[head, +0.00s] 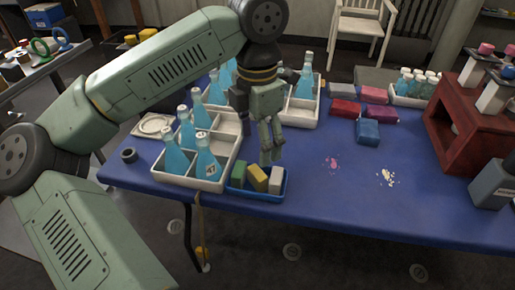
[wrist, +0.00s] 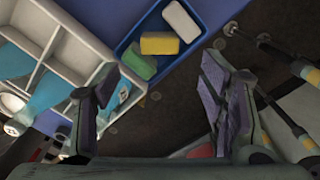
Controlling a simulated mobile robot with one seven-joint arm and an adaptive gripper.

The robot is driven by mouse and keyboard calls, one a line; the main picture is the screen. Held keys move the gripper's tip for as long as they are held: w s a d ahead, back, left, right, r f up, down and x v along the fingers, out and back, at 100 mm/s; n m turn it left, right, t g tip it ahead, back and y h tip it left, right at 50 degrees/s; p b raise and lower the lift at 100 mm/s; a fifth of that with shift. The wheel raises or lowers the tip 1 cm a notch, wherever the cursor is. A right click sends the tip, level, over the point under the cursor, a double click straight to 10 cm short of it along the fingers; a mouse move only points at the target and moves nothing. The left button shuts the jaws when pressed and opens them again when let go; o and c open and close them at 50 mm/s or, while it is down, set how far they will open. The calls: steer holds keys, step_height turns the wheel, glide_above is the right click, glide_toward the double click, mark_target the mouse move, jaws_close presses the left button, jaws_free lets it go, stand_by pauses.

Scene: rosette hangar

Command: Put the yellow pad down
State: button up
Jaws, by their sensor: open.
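The yellow pad (head: 257,178) lies in a blue tray (head: 240,192) at the table's front edge, between a green pad (head: 238,174) and a white pad (head: 275,180). In the wrist view the yellow pad (wrist: 159,43) sits in the middle of the tray (wrist: 197,57), with the green pad (wrist: 139,62) and white pad (wrist: 181,21) on either side. My gripper (head: 270,158) is above the tray, apart from the pads. In the wrist view its fingers (wrist: 160,85) are spread wide with nothing between them.
White crates of blue bottles (head: 178,168) stand left of and behind the tray. Coloured packs (head: 368,131) and a dark red rack (head: 465,135) are at right.

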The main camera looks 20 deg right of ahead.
step_height(320, 180, up, 9)
stand_by(0.3)
